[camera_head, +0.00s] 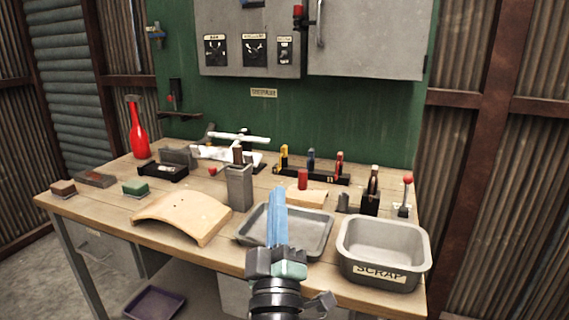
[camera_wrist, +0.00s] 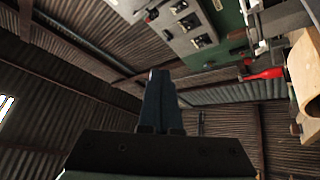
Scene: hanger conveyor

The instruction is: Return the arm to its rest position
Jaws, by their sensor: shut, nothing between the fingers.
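My gripper (camera_head: 279,192) is raised in front of the workbench, its blue fingers together and pointing up in the head view. Nothing is between the fingers. In the head view it overlaps the front of the grey metal tray (camera_head: 312,238); I cannot tell its exact height above the bench. In the wrist view the shut fingers (camera_wrist: 158,75) show dark in the middle, with the corrugated wall and roof beyond them.
The wooden workbench (camera_head: 95,208) carries a scrap bin (camera_head: 384,271), a curved wooden piece (camera_head: 181,217), a grey upright holder (camera_head: 240,188), a red bottle (camera_head: 137,132) and racks of small tools. Grey cabinets (camera_head: 366,38) hang behind. A purple tray (camera_head: 154,303) lies on the floor.

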